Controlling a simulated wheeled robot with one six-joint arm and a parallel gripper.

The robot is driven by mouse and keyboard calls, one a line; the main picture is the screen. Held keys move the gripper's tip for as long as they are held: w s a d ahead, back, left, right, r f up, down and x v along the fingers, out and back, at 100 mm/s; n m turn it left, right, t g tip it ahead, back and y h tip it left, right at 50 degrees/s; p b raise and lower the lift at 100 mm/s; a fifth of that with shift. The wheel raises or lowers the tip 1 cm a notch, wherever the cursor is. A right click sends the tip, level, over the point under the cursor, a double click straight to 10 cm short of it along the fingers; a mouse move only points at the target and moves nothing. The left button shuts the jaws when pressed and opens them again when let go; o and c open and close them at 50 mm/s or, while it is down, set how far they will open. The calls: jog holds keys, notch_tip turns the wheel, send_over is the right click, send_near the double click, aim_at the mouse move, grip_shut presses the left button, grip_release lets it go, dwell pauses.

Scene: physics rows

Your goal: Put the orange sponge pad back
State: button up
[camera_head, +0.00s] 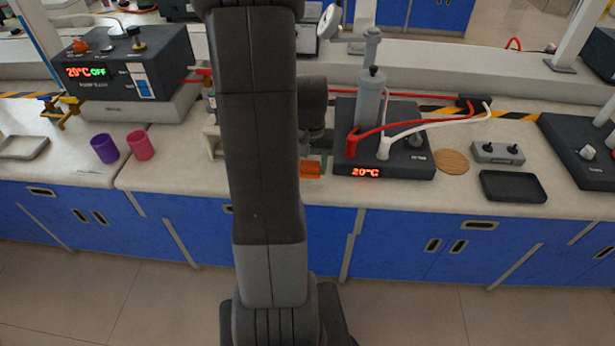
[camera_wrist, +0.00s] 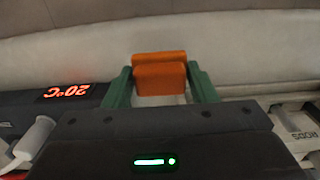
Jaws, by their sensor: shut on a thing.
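The orange sponge pad (camera_wrist: 160,78) is a small orange block in the wrist view, between the two green fingers of my gripper (camera_wrist: 162,85). The fingers are shut on its left and right sides. In the head view the orange pad (camera_head: 311,168) shows just right of my arm, near the front edge of the bench, left of the 20°C device. My gripper is mostly hidden behind my arm there. I cannot tell whether the pad touches the bench top.
A dark device with a red 20°C display (camera_head: 400,150) and a grey cylinder stands close to the right of the pad. A dark tray (camera_head: 512,187) lies farther right. Purple (camera_head: 104,148) and pink (camera_head: 140,145) cups stand at left. Bench top (camera_head: 180,170) near the cups is clear.

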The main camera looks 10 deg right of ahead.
aim_at(309, 185)
jog(key=shift+f, duration=2.1)
jog(key=shift+f, duration=0.2)
jog(key=o, duration=1)
jog(key=shift+c, duration=0.2)
jog(key=shift+r, duration=0.1)
notch_tip(309, 185, up, 12)
jog(key=shift+r, duration=0.15)
